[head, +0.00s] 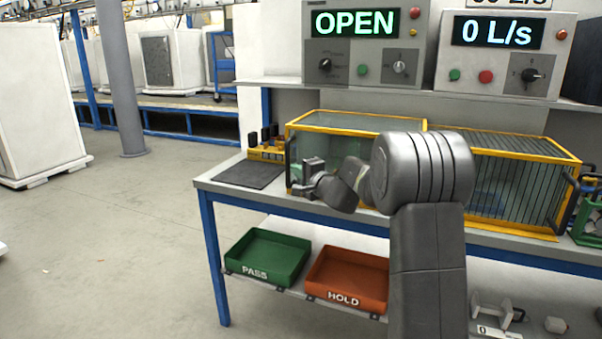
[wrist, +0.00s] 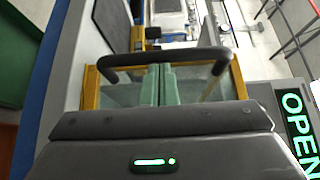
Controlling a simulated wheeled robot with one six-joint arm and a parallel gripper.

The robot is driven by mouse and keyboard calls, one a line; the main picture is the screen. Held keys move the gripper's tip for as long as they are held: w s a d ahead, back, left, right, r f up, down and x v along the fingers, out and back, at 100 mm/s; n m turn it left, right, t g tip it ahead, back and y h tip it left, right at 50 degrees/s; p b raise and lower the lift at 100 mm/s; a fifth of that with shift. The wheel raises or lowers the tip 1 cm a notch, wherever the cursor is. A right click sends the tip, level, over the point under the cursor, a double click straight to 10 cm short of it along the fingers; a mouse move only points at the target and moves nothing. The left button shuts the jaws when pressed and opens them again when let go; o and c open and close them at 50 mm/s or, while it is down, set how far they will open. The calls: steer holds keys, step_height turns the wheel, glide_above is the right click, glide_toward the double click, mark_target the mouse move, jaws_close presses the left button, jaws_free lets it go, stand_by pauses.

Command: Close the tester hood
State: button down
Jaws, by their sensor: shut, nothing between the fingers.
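The left glass box with a yellow frame (head: 335,122), likely the tester hood, stands on the bench. The display (head: 355,23) above it reads OPEN. My arm hides much of its front and right side. My gripper (head: 308,182) is at its front left corner. In the wrist view, my gripper's two green-grey fingers (wrist: 159,85) are together with nothing between them. A black bar handle (wrist: 165,57) crosses just beyond the fingertips, with the yellow frame (wrist: 90,88) around them. I cannot tell whether the fingers touch the handle.
A second yellow-framed tank (head: 515,180) with dark bars stands to the right, under a 0 L/s panel (head: 500,50). A dark mat (head: 248,174) lies at the bench's left end. Green PASS (head: 266,257) and orange HOLD (head: 347,279) trays sit below. Floor at left is clear.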

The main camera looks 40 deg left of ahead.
steer(key=shift+r, duration=0.15)
steer(key=d+b, duration=0.1)
steer(key=d, duration=1.2)
steer(key=shift+s+b, duration=0.35)
steer(key=shift+b, duration=0.05)
steer(key=a+p, duration=0.1)
steer(key=a, duration=1.2)
steer(key=shift+w+p, duration=0.4)
